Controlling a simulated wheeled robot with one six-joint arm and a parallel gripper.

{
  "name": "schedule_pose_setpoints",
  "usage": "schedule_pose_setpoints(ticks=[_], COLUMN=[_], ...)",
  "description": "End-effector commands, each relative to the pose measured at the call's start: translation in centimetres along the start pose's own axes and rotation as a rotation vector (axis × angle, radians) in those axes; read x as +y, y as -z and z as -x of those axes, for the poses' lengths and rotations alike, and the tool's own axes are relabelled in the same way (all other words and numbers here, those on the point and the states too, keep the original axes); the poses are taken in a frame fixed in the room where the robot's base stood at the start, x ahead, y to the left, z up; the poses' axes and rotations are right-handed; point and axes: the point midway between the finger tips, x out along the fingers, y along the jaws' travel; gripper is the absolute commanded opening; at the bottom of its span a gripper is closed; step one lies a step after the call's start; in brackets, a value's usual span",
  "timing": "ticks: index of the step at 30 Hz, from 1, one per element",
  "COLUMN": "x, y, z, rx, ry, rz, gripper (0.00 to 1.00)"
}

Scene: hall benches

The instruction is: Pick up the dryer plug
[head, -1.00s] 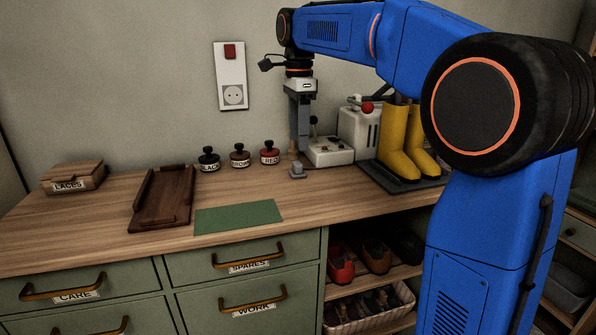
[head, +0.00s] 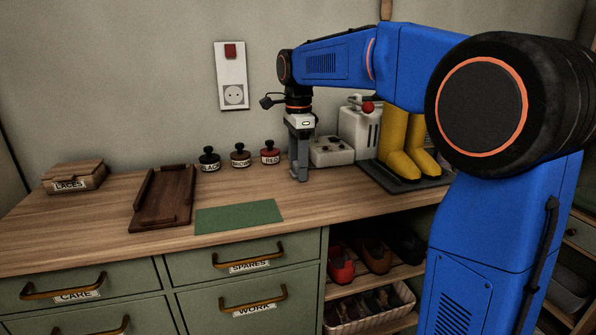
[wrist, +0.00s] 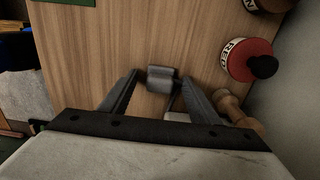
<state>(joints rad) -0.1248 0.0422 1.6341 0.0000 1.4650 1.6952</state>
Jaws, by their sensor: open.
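The dryer plug (wrist: 162,76) is a small grey block on the wooden bench top. In the wrist view it sits between the tips of my gripper's fingers, slightly blurred, with a darker cord or lead trailing below it. My gripper (head: 299,176) points straight down, low over the bench, and its fingers are apart. In the head view the fingers hide most or all of the plug, and I cannot tell whether they touch it.
The red polish jar (wrist: 247,60) and a turned wooden piece (wrist: 236,108) stand close to the right in the wrist view. A wall socket (head: 233,95) is behind; a green mat (head: 238,216) lies in front.

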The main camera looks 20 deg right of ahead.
Motion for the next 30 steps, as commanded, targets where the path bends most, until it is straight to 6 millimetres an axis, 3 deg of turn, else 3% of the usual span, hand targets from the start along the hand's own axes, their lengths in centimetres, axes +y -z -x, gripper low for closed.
schedule_pose_setpoints(ticks=[2, 3, 8, 20, 30], x=[0.0, 0.0, 0.0, 0.0, -0.1], y=[0.0, 0.0, 0.0, 0.0, 0.0], z=[0.0, 0.0, 0.0, 0.8, 6.6], rx=[0.000, 0.000, 0.000, 0.000, 0.000], ry=[0.000, 0.000, 0.000, 0.001, 0.002], rz=[0.000, 0.000, 0.000, 0.000, 0.000], gripper=[0.56, 0.51, 0.14, 0.14, 0.14])
